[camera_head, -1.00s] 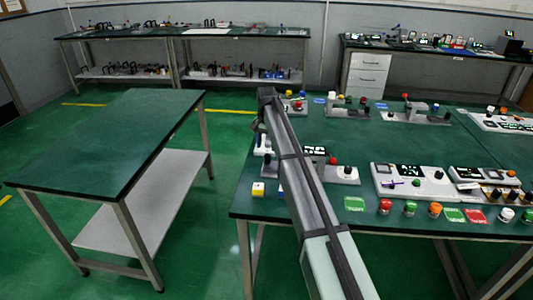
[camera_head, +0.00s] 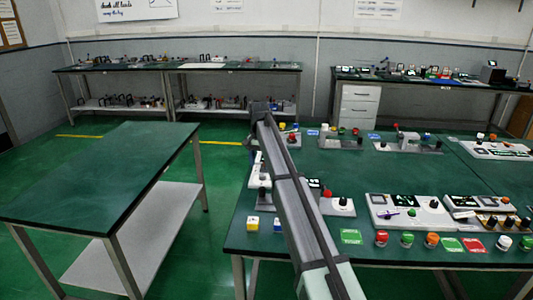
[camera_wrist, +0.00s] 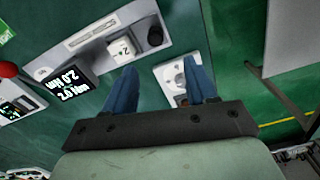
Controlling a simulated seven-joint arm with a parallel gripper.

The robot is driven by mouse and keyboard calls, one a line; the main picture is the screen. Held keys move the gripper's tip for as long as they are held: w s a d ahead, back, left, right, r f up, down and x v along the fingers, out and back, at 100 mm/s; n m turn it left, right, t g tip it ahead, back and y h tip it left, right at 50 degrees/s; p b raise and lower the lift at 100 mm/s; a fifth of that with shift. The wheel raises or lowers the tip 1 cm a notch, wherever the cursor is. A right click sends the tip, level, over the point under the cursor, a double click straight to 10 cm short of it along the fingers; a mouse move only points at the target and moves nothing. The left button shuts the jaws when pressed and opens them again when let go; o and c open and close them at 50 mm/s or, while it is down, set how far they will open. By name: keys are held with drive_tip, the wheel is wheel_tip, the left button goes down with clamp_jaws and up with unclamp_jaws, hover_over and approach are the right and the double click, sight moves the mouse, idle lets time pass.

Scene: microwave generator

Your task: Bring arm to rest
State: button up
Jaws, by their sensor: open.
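My gripper (camera_wrist: 163,88) shows in the wrist view with its two blue fingers spread apart and nothing between them. It points down over the left part of the green bench (camera_head: 356,166). Beyond the fingertips are a grey device with a display (camera_wrist: 78,82) and a small white panel (camera_wrist: 172,76), partly hidden by the right finger. In the head view my arm reaches forward over the bench's left side, and the fingers cannot be made out there.
An empty green table with a lower shelf (camera_head: 95,172) stands at the left. Several devices and coloured buttons (camera_head: 381,238) crowd the right bench. Loaded benches (camera_head: 180,68) line the back wall.

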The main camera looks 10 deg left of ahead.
drive_tip(key=s+a+f+n+t, duration=0.1)
drive_tip(key=s+a+f+n, duration=0.45)
drive_tip(key=a+f, duration=0.45)
drive_tip(key=s+a+f+n+t, duration=0.2)
drive_tip(key=s+a+f+n, duration=0.3)
drive_tip(key=a+f, duration=0.5)
drive_tip(key=s+d+f+n+g, duration=0.1)
drive_tip(key=s+d+f, duration=0.1)
drive_tip(key=s+f, duration=0.55)
drive_tip(key=s+d+f+n, duration=0.15)
drive_tip(key=s+f, duration=0.25)
drive_tip(key=f, duration=0.6)
drive_tip(key=s+d+f+g, duration=0.1)
drive_tip(key=s+d+f, duration=0.1)
drive_tip(key=s+f, duration=0.55)
drive_tip(key=s+d+f+m+g, duration=0.1)
drive_tip(key=s+d+f+g, duration=0.2)
drive_tip(key=s+d+f, duration=1.35)
drive_tip(key=s+d+r+m+g, duration=0.2)
drive_tip(key=s+d+m, duration=0.3)
drive_tip(key=s+d, duration=0.5)
drive_tip(key=s+d+r+m+g, duration=0.2)
drive_tip(key=s+d, duration=0.9)
drive_tip(key=d, duration=0.7)
drive_tip(key=r+m, duration=0.1)
drive_tip(key=m, duration=0.1)
drive_tip(key=shift+s+d+m+g, duration=0.15)
drive_tip(key=shift+d+m+g, duration=0.05)
drive_tip(key=shift+m+g, duration=0.2)
